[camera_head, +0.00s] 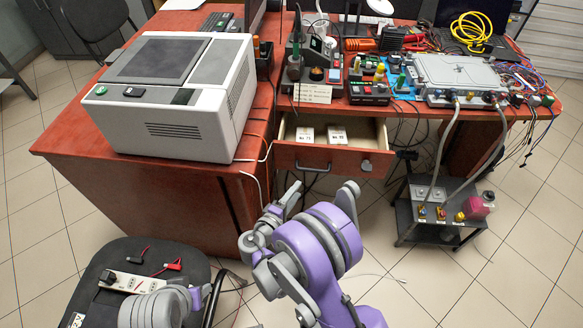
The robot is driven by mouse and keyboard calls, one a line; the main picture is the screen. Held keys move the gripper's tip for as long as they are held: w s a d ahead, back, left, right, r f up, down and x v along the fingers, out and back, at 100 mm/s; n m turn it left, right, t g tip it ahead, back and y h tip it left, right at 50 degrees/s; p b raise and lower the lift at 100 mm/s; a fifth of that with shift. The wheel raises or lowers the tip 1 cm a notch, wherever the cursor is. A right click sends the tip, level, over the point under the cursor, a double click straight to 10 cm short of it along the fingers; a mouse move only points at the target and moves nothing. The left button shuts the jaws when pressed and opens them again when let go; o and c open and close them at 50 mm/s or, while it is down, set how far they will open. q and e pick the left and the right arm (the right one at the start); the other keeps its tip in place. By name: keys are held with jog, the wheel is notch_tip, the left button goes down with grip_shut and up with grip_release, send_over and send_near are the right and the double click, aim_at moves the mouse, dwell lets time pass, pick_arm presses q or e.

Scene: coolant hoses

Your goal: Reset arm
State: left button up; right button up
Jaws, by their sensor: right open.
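My right arm, purple and grey, rises from the bottom centre. Its right gripper (281,207) is open and empty, in front of the open drawer and apart from it. Part of my left arm shows at the bottom left, over the chair; its gripper is not in view. Two grey coolant hoses (447,138) run from a silver metal unit (455,72) on the right desk down to a small dark cart (408,213). The cart carries colored fittings (441,214) and a pink bottle (478,206).
An open drawer (327,166) holding two small white boxes juts from the desk. A large grey-white machine (180,90) stands on the left desk. A dark chair (122,257) at lower left carries a power strip (130,283) and red-black leads. Floor is clear at right.

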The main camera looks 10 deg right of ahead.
jog(key=s+d+r+m+g+y, duration=0.4)
jog(key=s+d+r+m+g, duration=0.15)
jog(key=s+d, duration=0.45)
jog(key=s+a+r+m+g+y, duration=0.1)
jog(key=s+r+m+y, duration=0.15)
jog(key=s, duration=0.65)
jog(key=s+a+r+m+g+y, duration=0.1)
jog(key=s+m+y, duration=0.25)
jog(key=s, duration=0.45)
pick_arm(q)
notch_tip(320, 180, up, 18)
jog(key=w+p, duration=0.2)
jog(key=p, duration=1.4)
jog(key=shift+t, duration=0.4)
pick_arm(e)
notch_tip(320, 180, up, 18)
jog(key=w, duration=0.2)
jog(key=shift+d, duration=0.3)
pick_arm(q)
jog(key=shift+s+f, duration=0.1)
jog(key=shift+s, duration=0.05)
pick_arm(e)
jog(key=shift+n+t, duration=0.25)
